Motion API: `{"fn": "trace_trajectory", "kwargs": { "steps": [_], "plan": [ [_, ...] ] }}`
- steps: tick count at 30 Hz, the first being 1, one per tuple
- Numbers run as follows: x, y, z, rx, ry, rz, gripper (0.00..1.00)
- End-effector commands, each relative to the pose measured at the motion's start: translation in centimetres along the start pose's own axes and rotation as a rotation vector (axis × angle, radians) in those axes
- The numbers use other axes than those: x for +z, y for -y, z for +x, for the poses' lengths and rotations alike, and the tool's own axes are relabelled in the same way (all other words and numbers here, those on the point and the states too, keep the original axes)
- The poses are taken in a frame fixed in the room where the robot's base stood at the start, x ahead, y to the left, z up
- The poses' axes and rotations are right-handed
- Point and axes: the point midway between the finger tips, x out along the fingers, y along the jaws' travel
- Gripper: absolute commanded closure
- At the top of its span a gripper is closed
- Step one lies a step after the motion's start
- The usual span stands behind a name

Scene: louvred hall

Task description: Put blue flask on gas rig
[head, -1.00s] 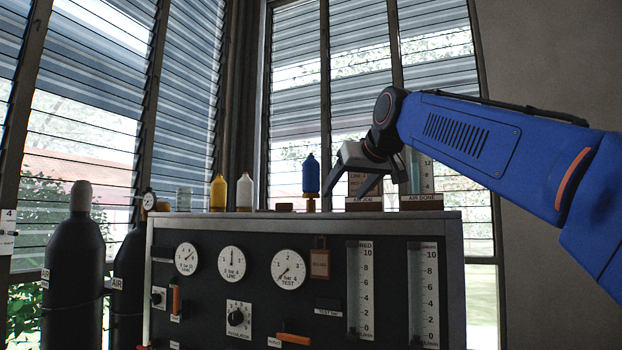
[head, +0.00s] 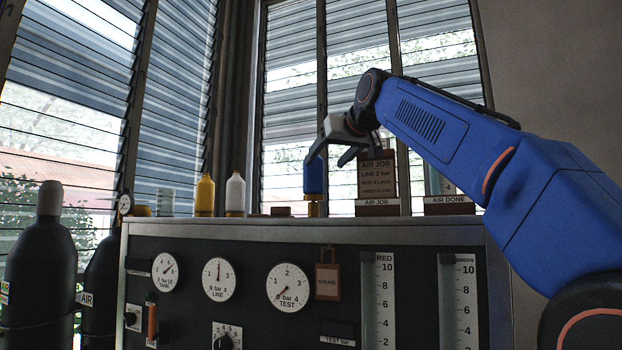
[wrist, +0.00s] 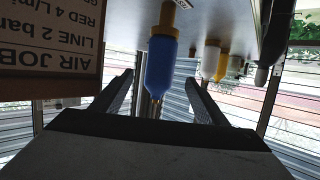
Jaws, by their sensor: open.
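The blue flask (head: 314,178) stands upright on a brass-coloured fitting (head: 313,208) on top of the gas rig (head: 250,231). In the wrist view, the picture is upside down and the blue flask (wrist: 160,62) lies in line with the gap between the fingers. My gripper (head: 326,161) is open and empty, at the upper part of the flask, with one finger overlapping its top in the head view. The wrist view shows both fingers (wrist: 160,76) spread, one on each side of the flask. I cannot tell whether either finger touches it.
Yellow (head: 205,195) and white (head: 235,194) bottles stand left of the flask on the rig top. The AIR JOB sign (head: 376,178) stands close on its right, with the AIR DONE block (head: 450,206) beyond. Dark gas cylinders (head: 42,260) stand at the left.

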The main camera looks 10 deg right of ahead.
Motion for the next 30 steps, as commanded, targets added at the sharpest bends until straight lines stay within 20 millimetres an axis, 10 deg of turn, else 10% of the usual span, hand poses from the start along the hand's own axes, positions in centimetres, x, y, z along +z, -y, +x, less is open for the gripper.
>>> {"fn": "trace_trajectory", "kwargs": {
  "steps": [30],
  "plan": [
    [0.0,0.0,9.4,0.000,0.000,0.000,0.33]
  ]
}}
